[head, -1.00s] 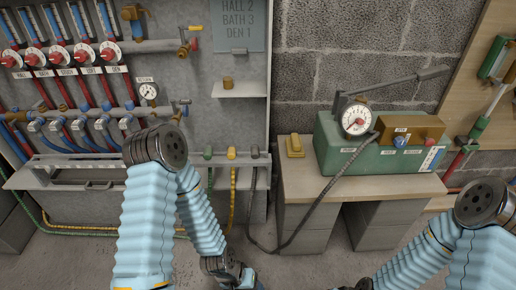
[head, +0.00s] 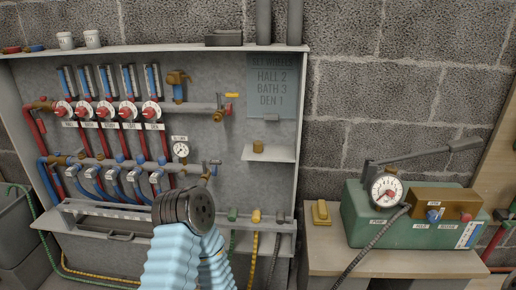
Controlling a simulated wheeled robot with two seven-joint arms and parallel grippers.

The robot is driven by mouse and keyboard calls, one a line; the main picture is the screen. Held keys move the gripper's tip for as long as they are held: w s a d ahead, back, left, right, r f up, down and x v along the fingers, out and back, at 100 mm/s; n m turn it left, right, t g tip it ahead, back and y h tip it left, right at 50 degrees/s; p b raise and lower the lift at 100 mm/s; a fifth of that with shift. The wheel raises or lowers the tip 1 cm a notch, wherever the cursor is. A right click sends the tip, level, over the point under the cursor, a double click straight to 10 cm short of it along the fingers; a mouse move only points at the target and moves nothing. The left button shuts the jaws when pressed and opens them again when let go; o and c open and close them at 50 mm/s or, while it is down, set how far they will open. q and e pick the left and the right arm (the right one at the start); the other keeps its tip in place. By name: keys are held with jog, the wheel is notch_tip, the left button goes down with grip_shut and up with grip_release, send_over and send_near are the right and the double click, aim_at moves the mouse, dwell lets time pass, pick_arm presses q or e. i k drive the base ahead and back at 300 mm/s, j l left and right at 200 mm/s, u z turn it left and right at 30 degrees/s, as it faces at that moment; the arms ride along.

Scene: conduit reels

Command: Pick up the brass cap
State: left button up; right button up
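The brass cap (head: 258,146) is a small, short brass cylinder. It stands on a small pale shelf (head: 270,154) inside the grey manifold cabinet, below the settings card. Nothing touches it from my side. My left arm rises from the bottom of the head view, left of and below the cap, but its gripper is outside the picture. My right arm and gripper are out of view.
A settings card (head: 273,87) hangs above the shelf. Pipes and red-knobbed valves (head: 108,112) fill the cabinet's left. A ledge with colored hose ends (head: 256,216) runs below. At right, a bench (head: 395,262) holds a green pump (head: 365,228) and a yellow block (head: 321,212).

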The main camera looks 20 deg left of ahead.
aim_at(257, 144)
jog(key=i+j, duration=0.1)
jog(key=j, duration=0.3)
jog(key=i+j, duration=0.1)
jog(key=j, duration=0.3)
jog(key=i+j, duration=0.1)
jog(key=j, duration=0.35)
jog(key=l+z, duration=0.05)
